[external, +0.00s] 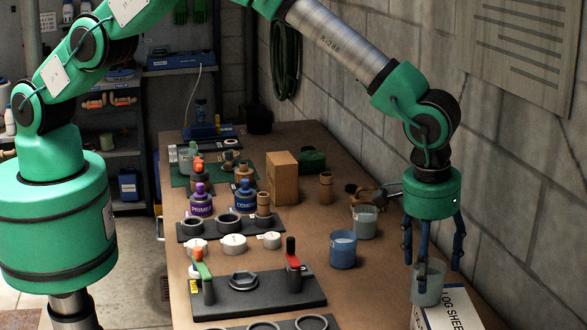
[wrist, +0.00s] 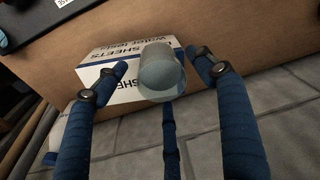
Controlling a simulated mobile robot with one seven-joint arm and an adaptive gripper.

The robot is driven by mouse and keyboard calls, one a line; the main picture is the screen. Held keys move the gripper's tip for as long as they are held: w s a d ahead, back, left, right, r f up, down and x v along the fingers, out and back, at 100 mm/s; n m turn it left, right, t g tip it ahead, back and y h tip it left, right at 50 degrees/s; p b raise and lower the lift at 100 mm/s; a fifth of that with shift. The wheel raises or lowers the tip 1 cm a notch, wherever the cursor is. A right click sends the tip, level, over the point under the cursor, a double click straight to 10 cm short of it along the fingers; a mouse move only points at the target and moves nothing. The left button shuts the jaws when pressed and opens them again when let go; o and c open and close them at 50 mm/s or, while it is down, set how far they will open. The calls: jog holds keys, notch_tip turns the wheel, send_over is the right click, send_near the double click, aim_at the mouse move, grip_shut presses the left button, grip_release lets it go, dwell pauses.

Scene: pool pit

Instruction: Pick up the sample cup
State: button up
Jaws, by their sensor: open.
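A pale, translucent grey-blue cup (external: 428,289) is at the right front of the bench, beside or over the log-sheets box; I cannot tell what its base rests on. My gripper (external: 433,264) points down over it with blue fingers spread around its upper part. In the wrist view the cup (wrist: 162,76) lies between the open fingers (wrist: 160,72), with a third finger below it in the picture. Contact between fingers and cup cannot be made out. Two similar cups, one blue (external: 343,251) and one grey (external: 365,224), stand further back on the bench.
A white log-sheets box (external: 450,312) is close to the cup and gripper, also in the wrist view (wrist: 107,93). The block wall (external: 520,200) runs close on the right. A dark valve tray (external: 255,296) lies to the left. The bench between tray and cup is clear.

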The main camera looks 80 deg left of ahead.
jog(key=shift+w+a+f, duration=0.1)
jog(key=shift+f, duration=0.85)
jog(key=shift+w+a+f, duration=0.1)
jog(key=shift+f, duration=0.85)
jog(key=shift+c, duration=0.5)
jog(key=c, duration=1.2)
